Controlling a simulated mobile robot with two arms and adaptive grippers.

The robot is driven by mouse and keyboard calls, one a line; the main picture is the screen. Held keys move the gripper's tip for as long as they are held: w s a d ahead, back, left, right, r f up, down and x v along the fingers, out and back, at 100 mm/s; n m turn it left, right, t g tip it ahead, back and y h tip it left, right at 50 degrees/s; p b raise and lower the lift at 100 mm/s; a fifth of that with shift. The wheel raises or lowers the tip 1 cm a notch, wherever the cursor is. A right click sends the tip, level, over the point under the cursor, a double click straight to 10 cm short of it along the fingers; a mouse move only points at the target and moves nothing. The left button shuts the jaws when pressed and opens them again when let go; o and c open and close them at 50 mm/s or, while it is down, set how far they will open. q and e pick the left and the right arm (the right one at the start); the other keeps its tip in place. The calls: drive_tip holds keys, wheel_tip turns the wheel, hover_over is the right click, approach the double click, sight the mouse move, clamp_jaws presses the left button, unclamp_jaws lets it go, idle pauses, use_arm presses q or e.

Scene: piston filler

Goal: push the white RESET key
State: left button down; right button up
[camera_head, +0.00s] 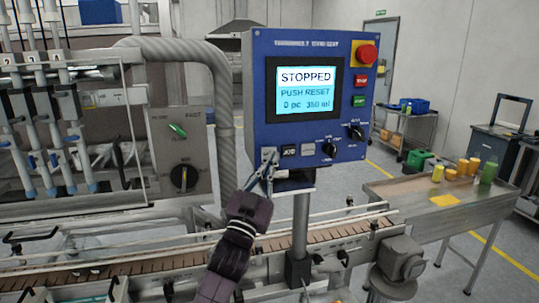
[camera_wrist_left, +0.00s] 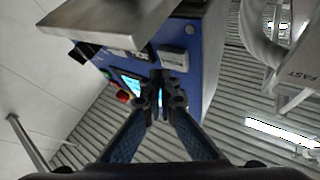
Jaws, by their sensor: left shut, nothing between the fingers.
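The blue control panel (camera_head: 258,100) shows STOPPED and PUSH RESET on its screen (camera_head: 304,88). Low on its left is a light key (camera_head: 269,152), probably the white RESET key; its label is not readable. It also shows in the left wrist view (camera_wrist_left: 173,56). My left gripper (camera_head: 268,163) is shut and empty, its fingertips at the lower part of this key in the head view. In the left wrist view the fingertips (camera_wrist_left: 161,84) show just below the key; I cannot tell whether they touch. My right gripper is not in view.
A black key (camera_head: 289,151) and a grey key (camera_head: 308,149) sit to the right, then black knobs (camera_head: 329,149). A red emergency button (camera_head: 367,54) is at the top right. A ledge (camera_head: 290,189) juts out below the panel, above the conveyor (camera_head: 330,236).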

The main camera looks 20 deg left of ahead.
use_arm(q)
drive_tip(key=shift+w+a, duration=0.1)
drive_tip(key=shift+w+a, duration=0.2)
drive_tip(key=shift+w, duration=0.05)
drive_tip(key=shift+w+a, duration=0.2)
drive_tip(key=shift+w, duration=0.15)
idle(0.9)
idle(0.3)
drive_tip(key=shift+s+d, duration=0.5)
drive_tip(key=shift+s, duration=0.2)
drive_tip(key=shift+s+d, duration=0.15)
drive_tip(key=s, duration=0.1)
drive_tip(key=s+d, duration=0.1)
drive_tip(key=s+d+p, duration=0.1)
drive_tip(key=shift+s+d, duration=0.25)
drive_tip(key=shift+s, duration=0.15)
